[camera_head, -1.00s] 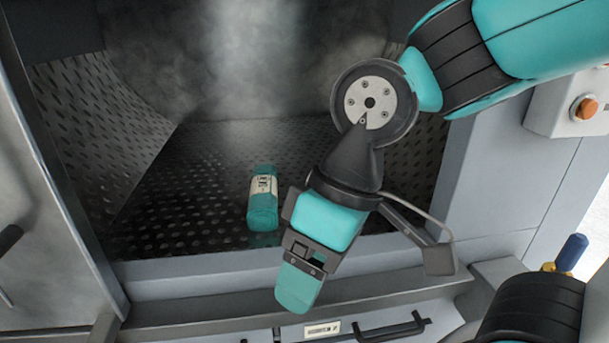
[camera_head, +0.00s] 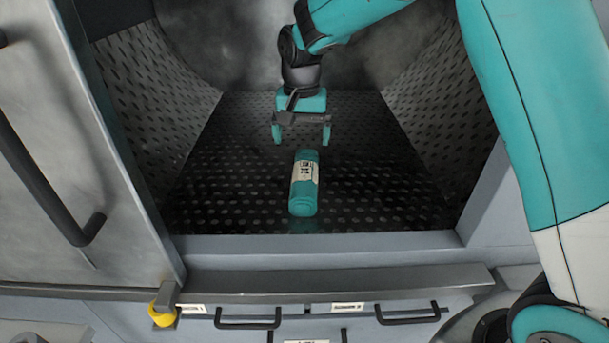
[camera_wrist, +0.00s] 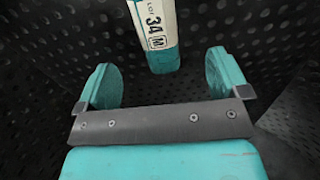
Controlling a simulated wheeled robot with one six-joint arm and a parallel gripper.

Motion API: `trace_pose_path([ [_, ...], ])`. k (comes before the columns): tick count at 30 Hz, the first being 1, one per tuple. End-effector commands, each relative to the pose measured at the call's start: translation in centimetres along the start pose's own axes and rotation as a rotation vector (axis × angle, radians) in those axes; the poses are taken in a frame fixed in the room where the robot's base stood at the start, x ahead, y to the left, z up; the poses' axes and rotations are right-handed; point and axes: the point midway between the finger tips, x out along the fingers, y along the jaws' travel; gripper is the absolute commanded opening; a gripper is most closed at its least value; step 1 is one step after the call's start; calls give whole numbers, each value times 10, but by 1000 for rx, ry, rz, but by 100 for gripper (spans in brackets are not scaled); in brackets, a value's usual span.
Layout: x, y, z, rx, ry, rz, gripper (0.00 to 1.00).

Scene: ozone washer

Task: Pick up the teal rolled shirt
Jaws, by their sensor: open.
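The teal rolled shirt (camera_head: 304,184) lies on the dark perforated floor of the washer chamber, its length running from front to back, with a white printed label around it. My gripper (camera_head: 302,139) is inside the chamber, above and behind the shirt in the head view. Its two teal fingers are spread and nothing is between them. In the wrist view the shirt (camera_wrist: 162,40) shows at the top centre, beyond the open gripper (camera_wrist: 165,72) and roughly in line with the gap. Its upper part is cut off by the frame.
Perforated side walls slope up left and right (camera_head: 440,110) of the chamber floor. A grey front sill (camera_head: 330,285) runs below the opening. A door with a dark handle (camera_head: 50,185) stands at left. The floor around the shirt is clear.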

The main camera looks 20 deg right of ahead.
Motion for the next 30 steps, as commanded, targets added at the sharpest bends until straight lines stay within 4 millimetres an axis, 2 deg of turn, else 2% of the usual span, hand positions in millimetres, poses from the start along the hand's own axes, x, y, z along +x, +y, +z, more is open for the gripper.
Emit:
trace_pose_path([
  [3, 26, 0, 1, -2, -5, 3, 94],
  [9, 58, 0, 1, -4, -1, 0, 94],
  [16, 74, 3, 1, -4, -3, 1, 94],
  [24, 112, 7, 1, -5, -2, 0, 94],
  [30, 118, 7, 1, -4, 2, -2, 94],
])
